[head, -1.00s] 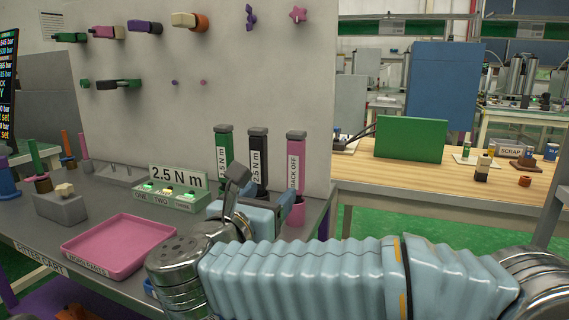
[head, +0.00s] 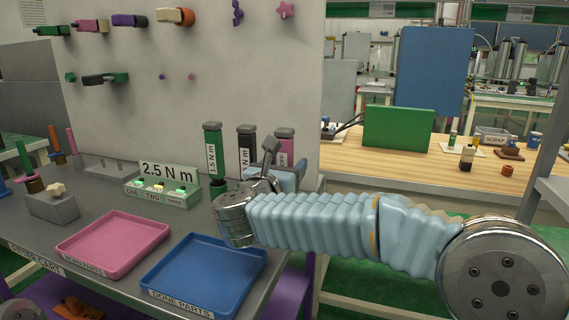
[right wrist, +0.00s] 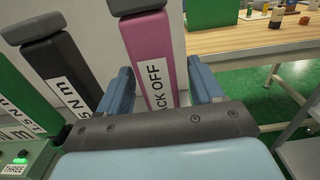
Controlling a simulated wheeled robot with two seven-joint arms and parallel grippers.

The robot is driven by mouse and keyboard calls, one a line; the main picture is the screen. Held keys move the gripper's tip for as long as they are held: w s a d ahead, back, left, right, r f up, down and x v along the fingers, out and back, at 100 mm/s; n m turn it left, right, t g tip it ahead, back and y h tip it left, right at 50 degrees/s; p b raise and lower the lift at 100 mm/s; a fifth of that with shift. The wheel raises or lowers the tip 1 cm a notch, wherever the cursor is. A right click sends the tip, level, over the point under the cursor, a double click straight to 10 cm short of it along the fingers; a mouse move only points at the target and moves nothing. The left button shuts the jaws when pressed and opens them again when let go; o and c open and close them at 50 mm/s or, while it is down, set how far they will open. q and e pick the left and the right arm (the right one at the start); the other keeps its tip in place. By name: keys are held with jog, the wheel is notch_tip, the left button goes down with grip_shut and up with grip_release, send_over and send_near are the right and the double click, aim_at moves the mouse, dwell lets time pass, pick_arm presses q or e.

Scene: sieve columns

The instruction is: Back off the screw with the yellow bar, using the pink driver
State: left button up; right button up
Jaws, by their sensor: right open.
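The pink driver (head: 285,134) stands upright at the right end of a row of drivers at the back of the cart. In the right wrist view its labelled "BACK OFF" shaft (right wrist: 155,60) is between the two blue fingers of my right gripper (right wrist: 160,90). The fingers are open, with a gap visible on the right side; contact is not clear. In the head view my right gripper (head: 286,178) hides the driver's lower part. A pale yellow bar (head: 168,15) with an orange round part sticks out of the upper wall panel. My left gripper is not in view.
A black driver (head: 246,140) and a green driver (head: 213,145) stand close on the left. A "2.5 N m" box (head: 165,194) with lit lamps is beside them. A pink tray (head: 75,262) and a blue tray (head: 165,287) lie in front. Other coloured bars stick out of the panel.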

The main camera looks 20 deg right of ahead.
jog(key=shift+c, duration=0.5)
grip_shut()
